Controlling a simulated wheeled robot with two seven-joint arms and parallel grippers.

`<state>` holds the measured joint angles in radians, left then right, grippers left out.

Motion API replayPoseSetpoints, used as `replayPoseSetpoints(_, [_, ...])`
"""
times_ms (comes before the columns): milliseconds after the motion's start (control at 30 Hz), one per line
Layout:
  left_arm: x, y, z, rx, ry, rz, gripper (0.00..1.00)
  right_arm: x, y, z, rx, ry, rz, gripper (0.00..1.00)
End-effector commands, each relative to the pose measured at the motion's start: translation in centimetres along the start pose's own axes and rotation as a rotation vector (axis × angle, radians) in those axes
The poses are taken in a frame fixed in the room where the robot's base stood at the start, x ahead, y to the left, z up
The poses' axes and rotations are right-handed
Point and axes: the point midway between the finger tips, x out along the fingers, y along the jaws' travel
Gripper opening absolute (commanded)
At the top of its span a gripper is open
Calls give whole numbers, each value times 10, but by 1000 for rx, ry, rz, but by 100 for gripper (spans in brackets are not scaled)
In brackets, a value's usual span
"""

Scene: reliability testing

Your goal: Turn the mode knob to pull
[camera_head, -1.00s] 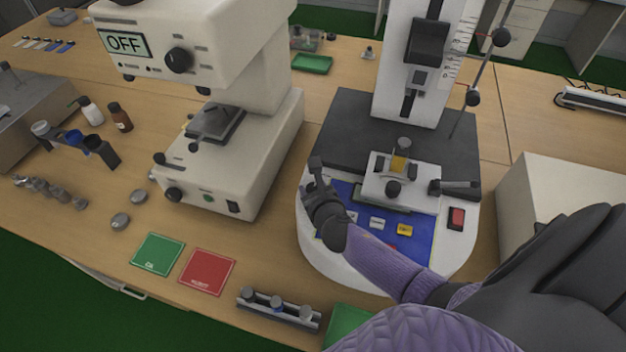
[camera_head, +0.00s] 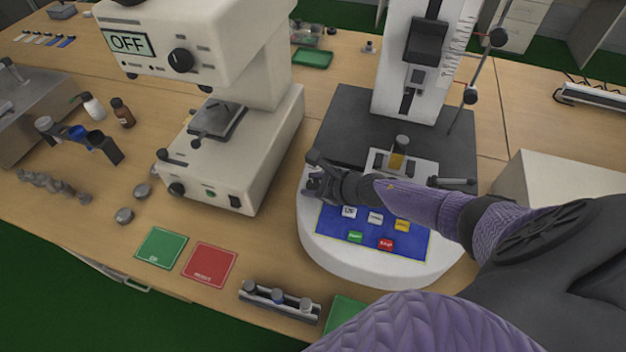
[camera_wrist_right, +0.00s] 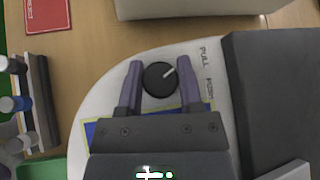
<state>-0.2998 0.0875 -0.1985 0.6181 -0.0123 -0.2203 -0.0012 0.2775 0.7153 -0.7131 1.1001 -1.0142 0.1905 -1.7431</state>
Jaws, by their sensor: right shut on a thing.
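The round black mode knob (camera_wrist_right: 159,80) with a white pointer line sits on the white base of the test stand. In the right wrist view its pointer slants up and right, roughly toward the printed PULL label (camera_wrist_right: 204,57); the second label, apparently PUSH (camera_wrist_right: 209,88), is beside it. My right gripper (camera_wrist_right: 160,72) is shut on the knob, one finger on each side. In the head view the right gripper (camera_head: 314,178) is at the left edge of the stand's base and hides the knob. My left gripper is in no view.
The blue panel (camera_head: 330,238) with several coloured buttons lies just below my right forearm. A cream instrument reading OFF (camera_head: 230,150) stands left of the stand. Green (camera_head: 161,248) and red (camera_head: 209,264) mats and a small rack (camera_head: 280,301) lie near the table's front edge.

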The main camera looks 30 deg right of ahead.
Motion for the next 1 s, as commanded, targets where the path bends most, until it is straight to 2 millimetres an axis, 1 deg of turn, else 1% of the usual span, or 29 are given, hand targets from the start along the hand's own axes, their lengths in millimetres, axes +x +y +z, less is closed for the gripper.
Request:
replayPoseSetpoints(233, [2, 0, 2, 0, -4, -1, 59, 0, 0, 0, -29, -1, 36, 0])
replayPoseSetpoints(667, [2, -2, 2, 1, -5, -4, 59, 0, 0, 1, -33, -2, 40, 0])
replayPoseSetpoints(700, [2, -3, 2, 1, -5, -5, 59, 0, 0, 1, -33, -2, 40, 55])
replayPoseSetpoints(767, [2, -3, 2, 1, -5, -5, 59, 0, 0, 1, -33, -2, 40, 67])
replayPoseSetpoints(800, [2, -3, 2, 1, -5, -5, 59, 0, 0, 1, -33, -2, 40, 76])
replayPoseSetpoints(833, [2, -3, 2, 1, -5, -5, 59, 0, 0, 1, -33, -2, 40, 81])
replayPoseSetpoints(1000, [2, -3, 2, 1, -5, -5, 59, 0, 0, 1, -32, -2, 40, 81])
